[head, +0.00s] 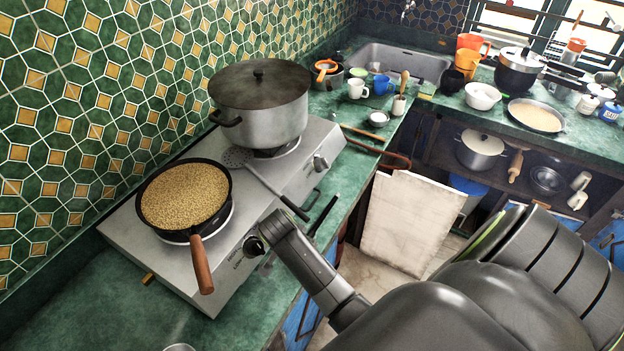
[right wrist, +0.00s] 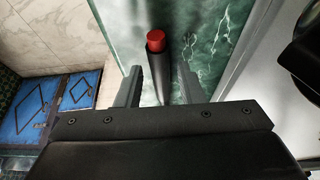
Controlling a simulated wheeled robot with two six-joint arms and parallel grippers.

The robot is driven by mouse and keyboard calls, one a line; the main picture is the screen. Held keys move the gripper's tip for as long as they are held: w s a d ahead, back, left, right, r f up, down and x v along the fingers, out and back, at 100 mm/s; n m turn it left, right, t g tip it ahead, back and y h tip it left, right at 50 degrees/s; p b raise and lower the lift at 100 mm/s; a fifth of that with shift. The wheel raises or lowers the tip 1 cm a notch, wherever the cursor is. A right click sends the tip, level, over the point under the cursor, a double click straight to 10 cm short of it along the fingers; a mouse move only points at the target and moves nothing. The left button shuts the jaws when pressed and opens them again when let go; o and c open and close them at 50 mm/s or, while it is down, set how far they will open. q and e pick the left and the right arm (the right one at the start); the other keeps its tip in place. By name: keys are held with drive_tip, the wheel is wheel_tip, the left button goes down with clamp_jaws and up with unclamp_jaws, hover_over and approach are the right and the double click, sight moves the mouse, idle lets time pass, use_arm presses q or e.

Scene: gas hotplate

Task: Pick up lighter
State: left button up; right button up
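The lighter (right wrist: 157,58) shows in the right wrist view as a dark stick with a red end, over the green counter. It lies between the two fingers of my right gripper (right wrist: 161,68). The fingers are spread, with a visible gap on each side of the lighter. The lower part of the lighter is hidden behind the gripper body. In the head view my right arm reaches to the front edge of the hotplate (head: 137,228). A thin dark piece shows beside it, and I cannot tell whether it is the lighter. My left gripper is not in view.
On the hotplate stand a pan of grains (head: 185,194) with a wooden handle, a large lidded pot (head: 259,105) and a slotted spatula (head: 265,178). A knob (head: 254,246) is close to my arm. The counter strip beside the hotplate is narrow. Crockery stands near the sink (head: 403,62).

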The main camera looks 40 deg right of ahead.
drive_tip(key=shift+d, duration=0.1)
clamp_jaws()
